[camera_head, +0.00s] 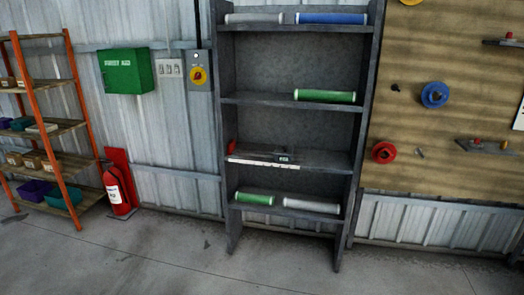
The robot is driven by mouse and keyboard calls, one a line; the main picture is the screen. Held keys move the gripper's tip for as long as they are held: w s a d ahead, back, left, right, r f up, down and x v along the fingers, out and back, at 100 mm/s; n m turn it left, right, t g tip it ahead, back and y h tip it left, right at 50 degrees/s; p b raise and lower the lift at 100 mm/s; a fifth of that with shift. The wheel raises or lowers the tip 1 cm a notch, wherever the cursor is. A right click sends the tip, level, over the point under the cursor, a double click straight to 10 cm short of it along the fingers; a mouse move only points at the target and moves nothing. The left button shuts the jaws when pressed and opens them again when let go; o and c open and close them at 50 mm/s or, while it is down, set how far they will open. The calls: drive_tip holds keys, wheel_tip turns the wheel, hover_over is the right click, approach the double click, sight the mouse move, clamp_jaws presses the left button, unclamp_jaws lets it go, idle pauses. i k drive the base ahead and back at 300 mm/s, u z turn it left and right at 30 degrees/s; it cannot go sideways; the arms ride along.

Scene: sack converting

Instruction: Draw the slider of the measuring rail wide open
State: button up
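What looks like the measuring rail (258,162) is a pale strip on the third shelf down of the grey rack, along that shelf's front left part. A dark block with a small light display, apparently its slider (284,157), sits towards the rail's right end. A small red part (231,146) stands at the left end. The rail is small in the picture, so I cannot tell exactly how far the slider is drawn. My gripper is not in view.
The grey rack (229,129) holds green, blue and white rolls on other shelves. A fire extinguisher (117,190) and an orange-framed shelf (75,120) stand left. A pegboard (445,140) with protruding spools hangs right. The floor (190,260) in front is clear.

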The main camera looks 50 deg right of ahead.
sight(283, 153)
drive_tip(key=u, duration=0.05)
drive_tip(key=k, duration=0.25)
drive_tip(key=u, duration=2.45)
drive_tip(key=k, duration=1.3)
drive_tip(key=z, duration=0.3)
